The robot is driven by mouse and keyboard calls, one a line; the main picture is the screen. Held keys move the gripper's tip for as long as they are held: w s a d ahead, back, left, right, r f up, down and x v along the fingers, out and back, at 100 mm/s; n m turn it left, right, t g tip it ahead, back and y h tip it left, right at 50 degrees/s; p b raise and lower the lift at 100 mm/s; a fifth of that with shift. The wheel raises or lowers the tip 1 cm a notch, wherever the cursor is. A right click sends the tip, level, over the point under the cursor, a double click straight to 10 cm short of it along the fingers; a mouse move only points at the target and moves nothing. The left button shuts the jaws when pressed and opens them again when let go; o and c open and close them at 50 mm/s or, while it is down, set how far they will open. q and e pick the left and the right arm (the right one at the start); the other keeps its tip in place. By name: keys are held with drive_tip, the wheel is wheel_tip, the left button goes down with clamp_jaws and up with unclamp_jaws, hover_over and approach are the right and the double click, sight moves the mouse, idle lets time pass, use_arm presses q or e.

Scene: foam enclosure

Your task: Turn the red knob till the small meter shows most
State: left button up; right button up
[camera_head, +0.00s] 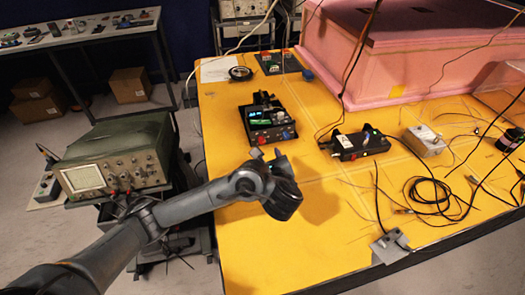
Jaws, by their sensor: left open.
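A black instrument box (268,118) with small lit cyan displays stands on the yellow table, left of its middle. My left gripper (267,155) is open and empty, just in front of the instrument box and apart from the red spot. My right gripper is not in view.
A black box (347,145) with cables and a grey metal box (424,140) stand to the right. Loose cables (440,195) cover the right side. A pink foam block (400,55) fills the back. An oscilloscope (115,165) stands left of the table. The table's front left is clear.

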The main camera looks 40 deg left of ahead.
sight(262, 142)
use_arm(q)
drive_tip(key=b+x, duration=0.4)
drive_tip(key=x, duration=0.6)
drive_tip(key=shift+a+b, duration=0.2)
drive_tip(key=shift+b, duration=0.2)
drive_tip(key=shift+c, duration=0.2)
clamp_jaws()
